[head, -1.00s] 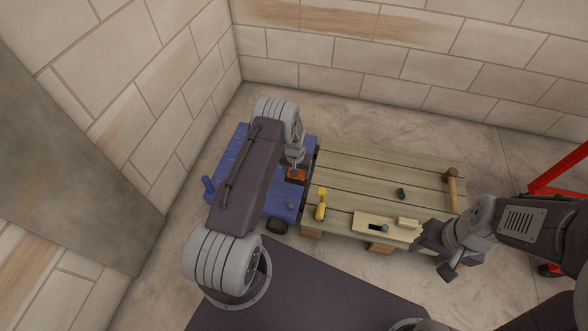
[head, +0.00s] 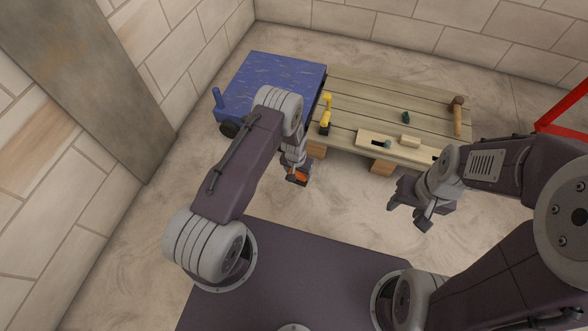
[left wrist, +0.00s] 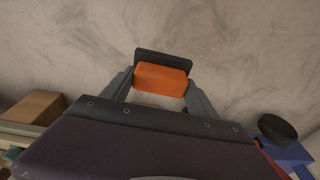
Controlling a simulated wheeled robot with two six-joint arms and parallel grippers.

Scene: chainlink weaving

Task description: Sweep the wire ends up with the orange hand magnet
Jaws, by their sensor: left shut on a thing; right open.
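The orange hand magnet (head: 298,177) is in my left gripper (head: 297,167), held over the floor in front of the gap between the blue cart and the wooden bench. In the left wrist view the magnet (left wrist: 162,80) shows as an orange block with a dark plate on its far side, between the two fingers of my left gripper (left wrist: 160,95). Faint pale specks show on the floor beyond it there; I cannot tell if they are wire ends. My right gripper (head: 408,205) is open and empty, over the floor in front of the bench's right part.
A red frame (head: 562,112) stands right. Floor in front is clear.

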